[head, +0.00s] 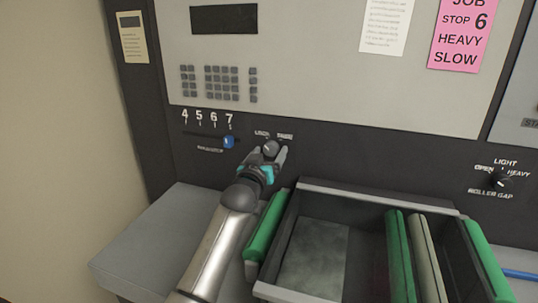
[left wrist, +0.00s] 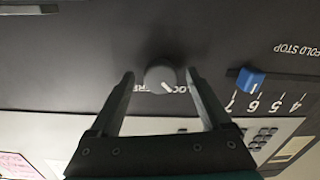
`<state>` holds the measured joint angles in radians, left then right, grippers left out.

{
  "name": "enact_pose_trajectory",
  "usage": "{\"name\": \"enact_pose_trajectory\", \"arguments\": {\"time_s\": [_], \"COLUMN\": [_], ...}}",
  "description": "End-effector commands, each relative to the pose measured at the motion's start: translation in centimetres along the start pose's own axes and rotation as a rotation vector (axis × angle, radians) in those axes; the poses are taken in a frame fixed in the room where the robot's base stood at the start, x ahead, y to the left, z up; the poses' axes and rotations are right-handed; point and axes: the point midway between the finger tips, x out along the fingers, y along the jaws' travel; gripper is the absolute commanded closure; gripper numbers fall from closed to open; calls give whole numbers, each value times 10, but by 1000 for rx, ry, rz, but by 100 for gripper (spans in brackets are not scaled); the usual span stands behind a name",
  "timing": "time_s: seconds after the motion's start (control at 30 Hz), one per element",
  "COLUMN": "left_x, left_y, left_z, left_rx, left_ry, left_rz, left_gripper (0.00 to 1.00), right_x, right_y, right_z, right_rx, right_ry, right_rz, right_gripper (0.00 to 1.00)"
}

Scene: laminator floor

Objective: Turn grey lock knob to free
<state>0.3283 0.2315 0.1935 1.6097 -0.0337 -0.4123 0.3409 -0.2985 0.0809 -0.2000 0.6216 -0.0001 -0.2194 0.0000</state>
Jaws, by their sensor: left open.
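The grey lock knob (head: 271,147) sits on the dark panel below the keypad, and it also shows in the left wrist view (left wrist: 158,77). Its white pointer slants toward the LOCK label, on the left in the head view and the right in the upside-down wrist view. The FREE label is on the other side, partly hidden by a finger. My left gripper (head: 273,157) is open, with one finger on each side of the knob. In the wrist view small gaps seem to show between fingers and knob; contact is unclear. My right gripper is out of view.
A blue fold stop slider (head: 229,142) sits close left of the gripper, under the 7. A black roller gap knob (head: 502,181) is at far right. An open tray with green-edged sides (head: 365,193) lies below right. A grey shelf (head: 150,245) is at lower left.

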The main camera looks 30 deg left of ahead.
Motion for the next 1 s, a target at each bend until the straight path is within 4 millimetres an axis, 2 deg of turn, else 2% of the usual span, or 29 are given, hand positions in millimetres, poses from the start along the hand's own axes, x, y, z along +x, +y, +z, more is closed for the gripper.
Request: {"name": "enact_pose_trajectory", "arguments": {"time_s": [0.3,1.0], "left_x": [1,1], "left_y": [0,0], "left_z": [0,0], "left_rx": [0,0], "left_ry": [0,0], "left_rz": [0,0], "left_gripper": [19,98], "right_x": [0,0], "right_y": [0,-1], "right_z": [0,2], "right_rx": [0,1], "right_ry": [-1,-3], "right_rz": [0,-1], "right_gripper": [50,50]}}
